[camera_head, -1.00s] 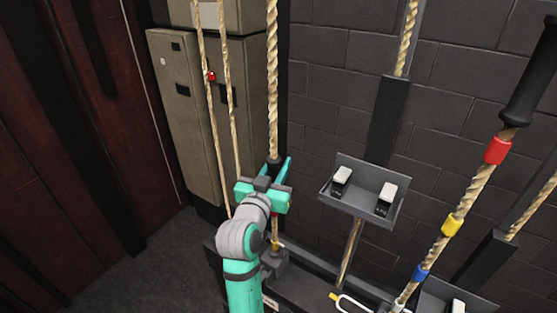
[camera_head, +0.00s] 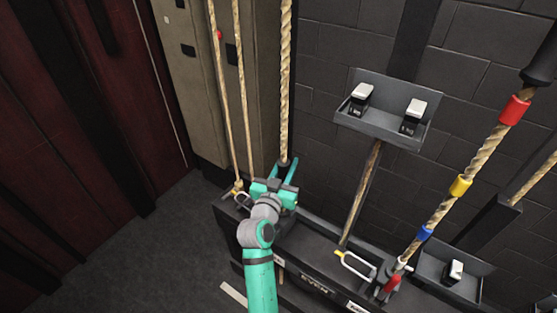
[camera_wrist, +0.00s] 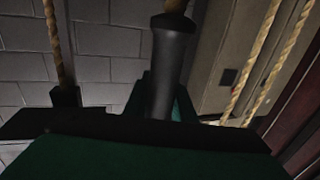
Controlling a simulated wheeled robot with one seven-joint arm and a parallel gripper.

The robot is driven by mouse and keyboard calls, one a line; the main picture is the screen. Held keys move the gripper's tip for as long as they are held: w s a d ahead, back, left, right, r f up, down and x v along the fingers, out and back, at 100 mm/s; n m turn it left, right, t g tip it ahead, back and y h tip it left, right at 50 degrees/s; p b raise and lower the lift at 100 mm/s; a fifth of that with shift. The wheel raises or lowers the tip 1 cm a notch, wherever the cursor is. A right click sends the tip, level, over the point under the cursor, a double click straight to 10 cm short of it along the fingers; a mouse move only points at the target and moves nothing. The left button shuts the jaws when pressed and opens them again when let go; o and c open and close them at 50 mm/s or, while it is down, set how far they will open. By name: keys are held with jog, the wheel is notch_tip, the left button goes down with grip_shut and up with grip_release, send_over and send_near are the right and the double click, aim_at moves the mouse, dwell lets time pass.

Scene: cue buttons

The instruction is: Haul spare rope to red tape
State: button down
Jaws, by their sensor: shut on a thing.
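My gripper (camera_head: 285,172) is shut on a black handle (camera_wrist: 172,65) on a thick tan rope (camera_head: 286,85). The rope rises straight up from the handle, and a little of it shows at the top of the wrist view (camera_wrist: 176,6). The part below the handle is hidden behind my gripper and arm. Another thick rope (camera_head: 440,214) slants at the right and carries red tape (camera_head: 514,109), yellow tape (camera_head: 460,186) and blue tape (camera_head: 424,233), with a black grip (camera_head: 540,68) above them. I see no label telling which rope is the spare.
A dark rail (camera_head: 310,248) runs below the ropes, with a yellow-and-white loop (camera_head: 355,266) on it. A grey tray (camera_head: 385,128) holds two switches on the brick wall. Two thin ropes (camera_head: 243,110) hang left of my gripper. Floor at the left is clear.

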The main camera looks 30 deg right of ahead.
dwell(0.3)
jog(key=c, duration=1.5)
grip_release()
jog(key=shift+a, duration=0.1)
jog(key=v, duration=1)
jog(key=shift+s+a, duration=0.25)
